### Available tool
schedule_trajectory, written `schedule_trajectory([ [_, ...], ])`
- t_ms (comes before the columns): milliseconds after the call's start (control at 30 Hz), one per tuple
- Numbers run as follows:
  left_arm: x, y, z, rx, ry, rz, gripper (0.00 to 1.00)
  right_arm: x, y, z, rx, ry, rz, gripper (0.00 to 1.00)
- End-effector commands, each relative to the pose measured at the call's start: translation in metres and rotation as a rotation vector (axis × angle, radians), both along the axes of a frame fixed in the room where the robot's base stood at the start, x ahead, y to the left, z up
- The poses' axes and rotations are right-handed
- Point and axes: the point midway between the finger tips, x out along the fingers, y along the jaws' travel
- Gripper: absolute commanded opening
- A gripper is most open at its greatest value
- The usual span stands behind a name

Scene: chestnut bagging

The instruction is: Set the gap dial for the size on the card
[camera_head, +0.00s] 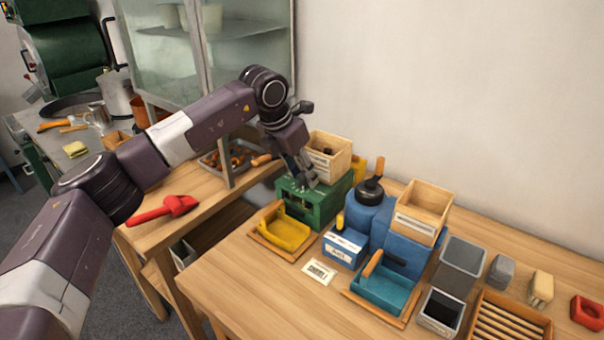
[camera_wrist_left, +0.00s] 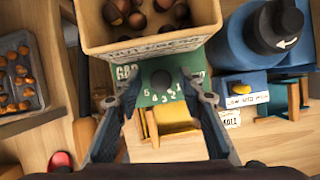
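The green machine (camera_head: 325,205) stands on the table under a wooden hopper box (camera_head: 335,165). In the left wrist view its green face bears the gap dial, a dark round knob (camera_wrist_left: 160,78) with white numbers around it. Whether the fingertips reach knob depth is unclear. The white card (camera_head: 318,272) lies on the table in front of the blue machine; its print is too small to read surely.
A yellow tray (camera_head: 285,232) sits below the green machine. The blue machine (camera_head: 397,225) with a teal tray (camera_head: 383,288) stands to the right. A red scoop (camera_head: 165,209) lies on the left table. The table's front left is clear.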

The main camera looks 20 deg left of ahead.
Motion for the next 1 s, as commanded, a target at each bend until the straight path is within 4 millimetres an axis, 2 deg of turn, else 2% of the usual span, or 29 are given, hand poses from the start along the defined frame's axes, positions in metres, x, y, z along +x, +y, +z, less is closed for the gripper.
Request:
schedule_trajectory([
  [267, -0.001, 0.000, -0.001, 0.001, 0.003, 0.000, 0.39, 0.000, -0.007, 0.000, -0.008, 0.000, 0.001, 0.40],
  [367, -0.003, 0.001, 0.004, 0.001, 0.003, 0.000, 0.39, 0.000, -0.007, 0.000, -0.007, 0.000, 0.000, 0.40],
  [467, -0.006, 0.003, 0.018, 0.001, -0.001, -0.001, 0.39, 0.000, -0.005, 0.000, -0.006, 0.000, 0.000, 0.40],
  [800, -0.031, 0.016, 0.083, 0.000, -0.001, 0.000, 0.39, 0.000, -0.003, 0.000, -0.003, 0.000, 0.000, 0.40],
  [1000, -0.039, 0.020, 0.105, 0.000, 0.002, 0.001, 0.39, 0.000, -0.003, 0.000, -0.003, 0.000, 0.000, 0.40],
])
